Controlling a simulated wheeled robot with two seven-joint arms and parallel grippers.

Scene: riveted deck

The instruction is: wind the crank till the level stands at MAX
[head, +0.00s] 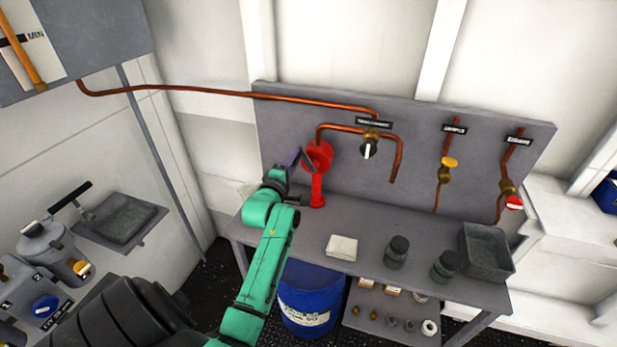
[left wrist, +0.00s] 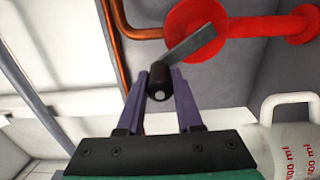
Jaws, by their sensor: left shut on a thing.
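The red crank pump (head: 317,158) stands on the bench against the grey back panel. Its red body (left wrist: 197,22) and grey crank arm (left wrist: 190,45) also show in the left wrist view. My left gripper (head: 293,160) is at the pump's left side; in the left wrist view its purple fingers (left wrist: 160,88) are shut on the black crank handle (left wrist: 157,78). The level gauge (head: 28,45) is at the top left, with an orange tube beside a MIN mark; its upper part is cut off, and no MAX mark shows. My right gripper is not in view.
A copper pipe (head: 220,92) runs from the gauge to a valve with a black and white knob (head: 370,148). A white cloth (head: 342,247), dark jars (head: 396,252) and a grey tray (head: 485,252) are on the bench. A blue drum (head: 308,295) stands beneath. A measuring jug (left wrist: 292,140) is near the gripper.

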